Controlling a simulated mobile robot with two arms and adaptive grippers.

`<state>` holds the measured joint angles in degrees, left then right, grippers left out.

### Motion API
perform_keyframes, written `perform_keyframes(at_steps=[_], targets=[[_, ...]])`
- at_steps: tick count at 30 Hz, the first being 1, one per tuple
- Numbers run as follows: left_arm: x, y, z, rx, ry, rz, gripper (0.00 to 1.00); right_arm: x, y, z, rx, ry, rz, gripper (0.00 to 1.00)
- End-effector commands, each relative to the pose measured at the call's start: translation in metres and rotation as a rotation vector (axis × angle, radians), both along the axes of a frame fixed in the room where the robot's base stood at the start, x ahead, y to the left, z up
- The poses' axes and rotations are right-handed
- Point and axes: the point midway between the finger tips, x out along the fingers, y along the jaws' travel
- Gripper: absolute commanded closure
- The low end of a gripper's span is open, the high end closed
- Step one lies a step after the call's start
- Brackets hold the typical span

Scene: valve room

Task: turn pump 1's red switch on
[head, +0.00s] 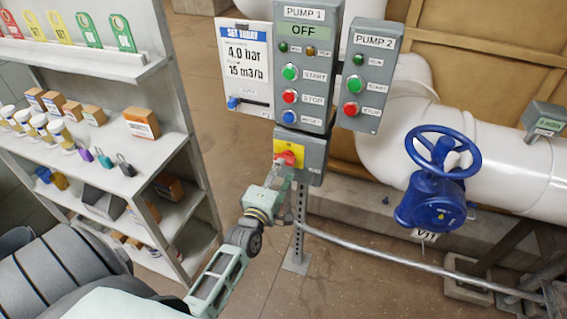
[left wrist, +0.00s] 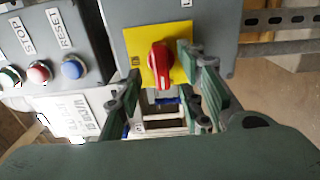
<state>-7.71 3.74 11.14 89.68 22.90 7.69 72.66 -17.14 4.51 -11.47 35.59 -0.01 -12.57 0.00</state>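Pump 1's red switch (head: 287,158) is a knob on a yellow plate (head: 299,148), on a small grey box below the pump 1 panel (head: 304,60). The panel's display reads OFF. My left gripper (head: 281,170) is right in front of the switch and hides part of it in the head view. In the left wrist view the red switch (left wrist: 160,62) shows between the open fingers of the left gripper (left wrist: 157,70), with one finger on each side. I cannot tell whether either finger touches the knob. My right gripper is out of view.
The pump 2 panel (head: 371,75) stands right of pump 1, and a set-today sheet (head: 248,62) hangs left. A blue handwheel valve (head: 437,175) sits on a white pipe at right. A shelf (head: 125,185) with boxes, padlocks and tags stands at left. A metal rail (head: 400,262) runs low.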

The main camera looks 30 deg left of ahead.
Motion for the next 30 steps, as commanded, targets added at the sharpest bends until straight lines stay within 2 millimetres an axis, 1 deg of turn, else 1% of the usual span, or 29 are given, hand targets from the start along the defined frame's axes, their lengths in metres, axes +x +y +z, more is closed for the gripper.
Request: perform_keyframes(at_steps=[1, 3, 7, 11, 18, 25, 30], targets=[[0.009, 0.002, 0.002, 0.001, -0.001, 0.000, 0.65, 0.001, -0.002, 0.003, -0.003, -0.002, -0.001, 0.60], [0.019, 0.005, 0.002, 0.003, 0.000, 0.000, 0.65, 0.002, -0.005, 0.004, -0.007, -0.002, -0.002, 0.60], [0.032, 0.008, 0.000, 0.003, 0.003, -0.001, 0.65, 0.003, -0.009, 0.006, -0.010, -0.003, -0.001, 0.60], [0.038, 0.009, -0.001, 0.003, 0.004, -0.001, 0.65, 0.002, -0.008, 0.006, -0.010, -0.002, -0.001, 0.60], [0.039, 0.009, -0.001, 0.003, 0.004, -0.001, 0.65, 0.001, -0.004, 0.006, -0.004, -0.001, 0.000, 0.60], [0.039, 0.009, -0.001, 0.003, 0.004, -0.001, 0.85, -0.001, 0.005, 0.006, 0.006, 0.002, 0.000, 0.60], [0.038, 0.009, -0.001, 0.003, 0.004, -0.001, 1.00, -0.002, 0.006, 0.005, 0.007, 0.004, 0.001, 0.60]])
